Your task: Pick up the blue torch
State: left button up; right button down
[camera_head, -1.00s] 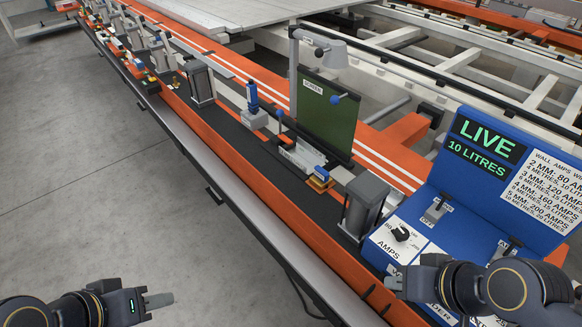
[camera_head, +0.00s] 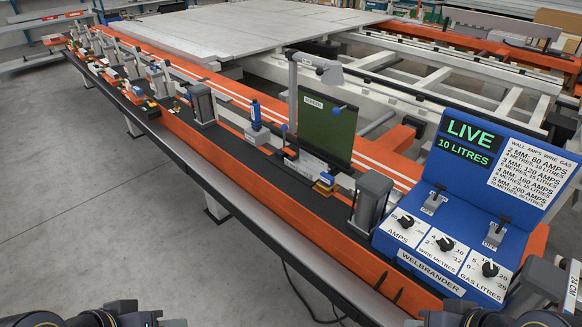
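A blue upright tool (camera_head: 256,115), which looks like the blue torch, stands in a grey block (camera_head: 257,135) on the dark strip of the bench, left of the green screen (camera_head: 326,128). A smaller blue piece (camera_head: 338,110) sits at the screen's face; I cannot tell what it is. My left gripper (camera_head: 174,322) shows only at the bottom edge, well short of the bench and far from the blue tool. My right gripper (camera_head: 414,322) is at the bottom edge below the blue control panel. Both are cut off by the frame, so their finger openings are unclear.
The blue welder panel (camera_head: 440,272) with knobs and switches stands at the right. Grey posts (camera_head: 371,200) and (camera_head: 203,105) rise from the bench. A lamp arm (camera_head: 293,90) stands beside the screen. Grey floor (camera_head: 90,220) lies clear at left.

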aim_at(256, 112)
jog(key=z, duration=0.35)
jog(key=i+j+z, duration=0.4)
jog(key=j, duration=0.15)
jog(key=i+j+z, duration=0.2)
jog(key=j+z, duration=0.2)
jog(key=j, duration=0.2)
jog(key=i+j, duration=0.15)
jog(key=j, duration=0.15)
jog(key=i+j, duration=0.15)
jog(key=j, duration=0.2)
jog(key=i+j, duration=0.15)
jog(key=j, duration=0.15)
jog(key=i+j, duration=0.15)
jog(key=j, duration=0.2)
jog(key=i+j+z, duration=0.1)
jog(key=j, duration=0.2)
jog(key=i, duration=0.05)
